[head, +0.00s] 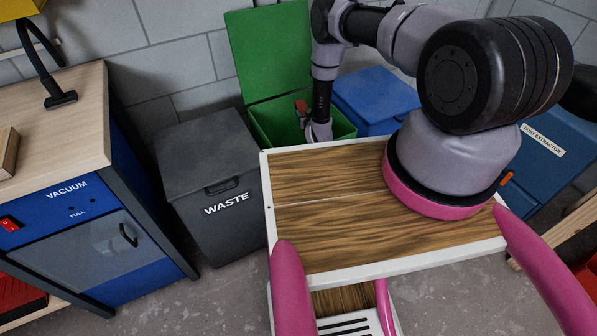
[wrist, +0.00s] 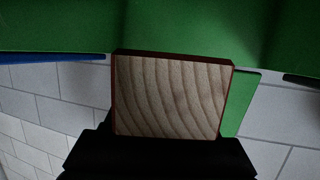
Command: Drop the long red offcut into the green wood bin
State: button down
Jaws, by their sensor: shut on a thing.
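The green wood bin (head: 345,127) stands against the wall with its green lid (head: 265,55) raised. My gripper (wrist: 160,150) is shut on the long red offcut (wrist: 170,97), which the wrist view shows end-on: pale end grain with thin red edges. In the head view a small red part of the offcut (head: 301,106) shows over the bin's opening, beside my lowered arm. My fingers are mostly hidden there. I cannot tell how far the offcut reaches below the rim. Green surfaces fill the top of the wrist view.
A grey WASTE bin (head: 205,165), lid shut, stands left of the green bin. A blue bin (head: 375,95) stands close on its right. A dust extractor (head: 555,150) is further right. A VACUUM bench (head: 60,120) is at left. Bare floor (head: 200,300) lies in front.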

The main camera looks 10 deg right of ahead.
jog(key=shift+c, duration=0.7)
grip_release()
notch_tip(320, 180, up, 10)
